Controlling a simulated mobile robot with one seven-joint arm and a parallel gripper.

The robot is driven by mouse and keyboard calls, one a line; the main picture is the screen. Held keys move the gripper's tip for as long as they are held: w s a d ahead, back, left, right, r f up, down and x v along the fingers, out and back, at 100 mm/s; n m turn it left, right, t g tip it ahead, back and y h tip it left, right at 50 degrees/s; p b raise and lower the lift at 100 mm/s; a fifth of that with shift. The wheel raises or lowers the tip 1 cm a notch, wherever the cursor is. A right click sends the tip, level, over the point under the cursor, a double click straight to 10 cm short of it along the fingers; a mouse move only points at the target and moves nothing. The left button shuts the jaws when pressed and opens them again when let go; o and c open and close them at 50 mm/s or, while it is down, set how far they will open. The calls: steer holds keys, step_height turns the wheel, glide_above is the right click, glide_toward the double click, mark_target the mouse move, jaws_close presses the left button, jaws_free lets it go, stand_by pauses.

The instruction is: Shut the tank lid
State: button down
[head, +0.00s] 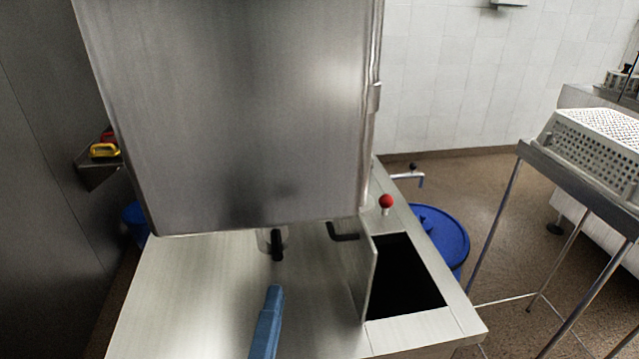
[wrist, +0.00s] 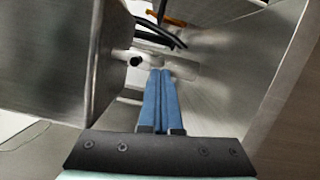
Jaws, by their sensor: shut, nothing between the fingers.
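The tank lid (head: 365,275) is a thin metal panel standing upright along the left edge of a dark rectangular opening (head: 405,275) in the steel counter. A black bent handle (head: 342,236) shows at the lid's far end, on its left side. My gripper (head: 274,292) has blue fingers and is to the left of the lid, apart from it, over the counter. In the wrist view, the fingers (wrist: 158,74) are pressed together with nothing between them. I cannot clearly make out the lid in the wrist view.
A large steel box (head: 235,110) hangs over the back of the counter (head: 180,290). A red knob (head: 386,202) stands behind the opening. A blue drum (head: 440,235) is beyond the counter. A rack with a white perforated basket (head: 595,145) stands at right.

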steer(key=w+d+r+p, duration=0.1)
steer(key=w+d+p, duration=0.1)
steer(key=w, duration=0.8)
steer(key=shift+w+d+r+p, duration=0.3)
steer(key=shift+d+p, duration=0.1)
steer(key=shift+d, duration=0.45)
steer(key=shift+f, duration=0.1)
